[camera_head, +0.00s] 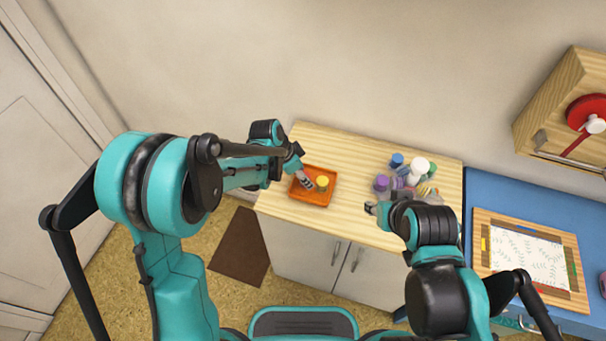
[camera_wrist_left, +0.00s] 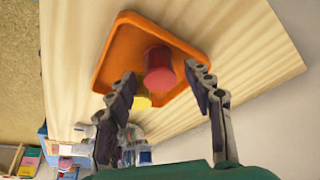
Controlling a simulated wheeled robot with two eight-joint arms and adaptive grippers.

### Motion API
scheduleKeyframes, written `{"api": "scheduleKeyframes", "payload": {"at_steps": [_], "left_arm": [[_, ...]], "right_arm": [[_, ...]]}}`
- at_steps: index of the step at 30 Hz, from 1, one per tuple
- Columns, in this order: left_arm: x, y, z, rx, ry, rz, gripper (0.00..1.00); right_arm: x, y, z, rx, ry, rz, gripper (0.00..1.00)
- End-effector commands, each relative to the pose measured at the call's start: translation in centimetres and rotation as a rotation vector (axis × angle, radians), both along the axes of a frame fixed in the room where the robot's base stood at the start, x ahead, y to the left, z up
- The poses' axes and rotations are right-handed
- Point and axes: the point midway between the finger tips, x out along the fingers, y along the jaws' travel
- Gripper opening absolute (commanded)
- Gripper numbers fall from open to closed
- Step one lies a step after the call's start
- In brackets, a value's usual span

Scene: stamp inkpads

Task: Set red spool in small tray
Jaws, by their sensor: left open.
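The small orange tray (camera_head: 334,178) lies on the wooden cabinet top; it also shows in the left wrist view (camera_wrist_left: 107,62). The red spool (camera_wrist_left: 159,68) is inside the tray in the left wrist view; the head view does not show it clearly, as my left gripper covers that part. A yellow spool-like piece (camera_head: 322,182) is also in the tray, beside the red one in the left wrist view (camera_wrist_left: 141,102). My left gripper (camera_head: 305,181) is over the tray, its fingers (camera_wrist_left: 163,78) apart and the red spool just beyond their tips. My right gripper (camera_head: 371,208) is near the cabinet's front edge.
Several bottles and spools, including a white one (camera_head: 419,166) and a purple one (camera_head: 381,184), stand together at the right of the cabinet top (camera_head: 345,150). A blue table (camera_head: 487,192) with a framed board (camera_head: 530,255) is farther right. The back middle is clear.

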Motion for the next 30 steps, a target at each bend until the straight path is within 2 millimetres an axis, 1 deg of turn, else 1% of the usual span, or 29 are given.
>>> {"api": "scheduleKeyframes", "payload": {"at_steps": [4,7,11,15,18,21,25,30], "left_arm": [[0.0,0.0,0.3,0.0,0.0,0.0,0.52],[-0.2,0.3,1.4,0.0,0.0,0.001,0.52],[-0.7,1.2,3.9,0.0,0.0,0.002,0.52],[-1.2,2.4,6.9,-0.001,-0.001,0.002,0.52],[-1.5,3.0,8.8,-0.001,0.0,0.002,0.52],[-1.8,3.6,10.2,0.0,0.0,0.001,0.52],[-2.0,4.0,11.2,0.0,0.0,0.001,0.52],[-2.1,4.2,11.5,0.0,0.001,0.004,0.52]], "right_arm": [[0.0,0.0,0.3,0.0,0.0,0.0,0.4],[0.0,0.0,0.8,0.0,0.0,0.0,0.4],[0.0,0.0,1.8,0.0,0.0,0.0,0.4],[0.0,0.0,3.0,0.0,0.0,0.0,0.4],[0.0,0.0,3.6,0.0,0.0,0.0,0.4],[0.0,0.0,4.0,0.0,0.0,0.0,0.4],[0.0,0.0,4.3,0.0,0.0,0.0,0.4],[0.0,0.0,4.3,0.0,0.0,0.0,0.4]]}}
